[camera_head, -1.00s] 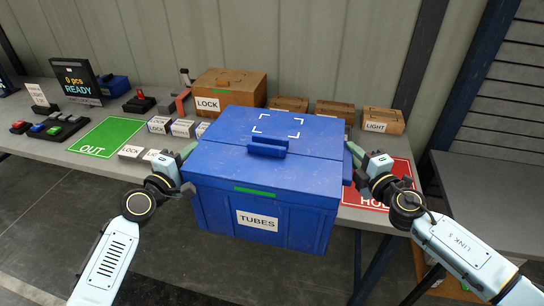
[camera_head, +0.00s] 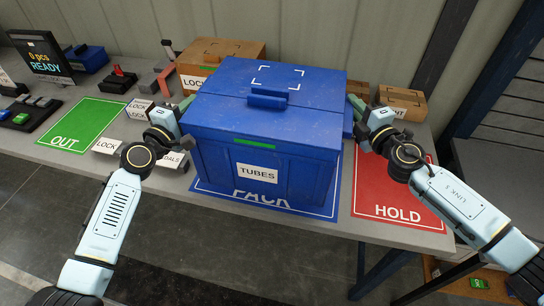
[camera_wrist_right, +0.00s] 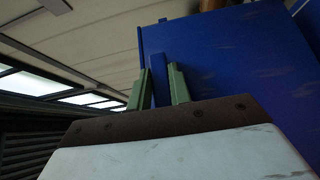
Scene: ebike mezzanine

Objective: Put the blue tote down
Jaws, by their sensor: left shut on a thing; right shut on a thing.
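The blue tote (camera_head: 262,120), lidded and labelled TUBES, is upright over the blue PACK mat (camera_head: 310,208) and covers the mat's rear part. I cannot tell whether its base touches the mat. My left gripper (camera_head: 186,106) is at the tote's left side, its hold mostly hidden. My right gripper (camera_head: 357,104) is at the right side. In the right wrist view its green fingers (camera_wrist_right: 160,84) are shut on a blue handle tab beside the tote wall (camera_wrist_right: 225,55).
The red HOLD mat (camera_head: 400,190) lies to the right and the green OUT mat (camera_head: 85,124) to the left. A wooden LOCK box (camera_head: 225,50) and smaller cartons (camera_head: 403,101) stand behind.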

